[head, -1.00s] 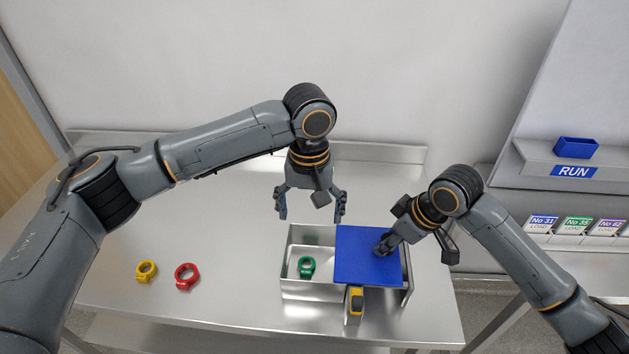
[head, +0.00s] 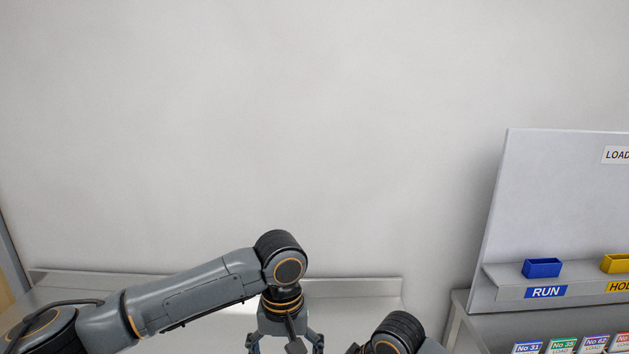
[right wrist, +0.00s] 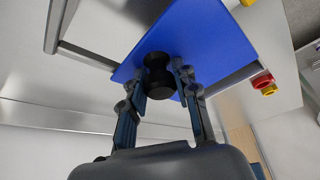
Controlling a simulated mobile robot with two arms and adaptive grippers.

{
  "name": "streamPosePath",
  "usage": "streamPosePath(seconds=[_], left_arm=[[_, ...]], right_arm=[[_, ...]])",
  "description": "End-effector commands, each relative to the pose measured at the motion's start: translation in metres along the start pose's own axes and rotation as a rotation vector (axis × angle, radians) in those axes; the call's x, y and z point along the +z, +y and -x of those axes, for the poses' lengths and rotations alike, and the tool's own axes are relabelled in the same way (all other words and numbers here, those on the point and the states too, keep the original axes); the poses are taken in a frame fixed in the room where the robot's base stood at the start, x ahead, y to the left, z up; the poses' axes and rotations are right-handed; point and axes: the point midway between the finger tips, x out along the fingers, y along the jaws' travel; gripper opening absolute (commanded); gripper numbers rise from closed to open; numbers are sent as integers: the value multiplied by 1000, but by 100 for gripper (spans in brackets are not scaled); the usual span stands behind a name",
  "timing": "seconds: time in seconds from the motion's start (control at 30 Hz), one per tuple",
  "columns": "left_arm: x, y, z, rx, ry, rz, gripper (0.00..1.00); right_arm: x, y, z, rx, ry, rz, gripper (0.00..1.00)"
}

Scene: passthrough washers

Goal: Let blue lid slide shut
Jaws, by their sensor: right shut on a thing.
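The blue lid (right wrist: 200,40) shows in the right wrist view, with a black knob (right wrist: 157,75) on it. My right gripper (right wrist: 163,82) has its fingers on both sides of the knob and is shut on it. Part of the metal box's rim (right wrist: 85,54) shows beside the lid; how much of the box the lid covers is unclear. In the head view my left gripper (head: 286,345) is at the bottom edge, fingers apart and empty, tips cut off. The box, lid and right gripper are below the head view.
A red ring (right wrist: 262,79) and a yellow ring (right wrist: 269,90) lie on the metal table beyond the box. At the right of the head view, a shelf holds a blue bin (head: 542,268) over a RUN label and a yellow bin (head: 616,264). A plain wall stands behind.

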Motion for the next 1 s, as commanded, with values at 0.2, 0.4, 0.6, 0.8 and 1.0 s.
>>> streamPosePath(seconds=[0.2,0.4,0.6,0.8,1.0], left_arm=[[0,0,6,0,0,0,86],[0,0,10,0,0,0,86],[0,0,13,0,0,0,86],[0,0,17,1,0,0,86],[0,1,18,2,0,-1,86]], right_arm=[[-9,-8,-5,-1,-4,-1,0],[-18,-15,-8,-2,-4,0,0],[-27,-21,-12,-2,-5,-1,0],[-37,-28,-16,-2,-5,0,0],[-42,-33,-19,-2,-5,0,0]])
